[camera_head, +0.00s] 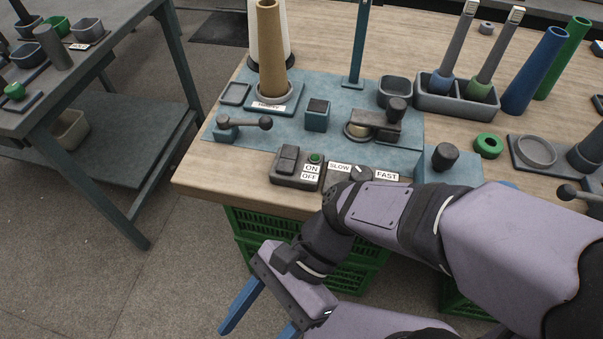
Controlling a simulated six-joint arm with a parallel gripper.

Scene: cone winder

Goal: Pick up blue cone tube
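The blue cone tube (534,72) stands upright on the wooden table at the back right, leaning right in the picture. A green cone tube (566,55) stands just behind it to the right, partly hidden by it. My gripper (254,330) hangs low in front of the table at the bottom of the view, far from the blue tube. Its two blue fingers are spread apart, with only floor visible between them. The tip of the right finger is cut off by the frame edge.
Left of the tube stands a grey two-pocket holder (462,107) with two tall grey handles. A green ring (488,146) and a round grey dish (536,151) lie in front. A tan cone (270,50) stands on the winder plate. Green crates (250,232) sit under the table.

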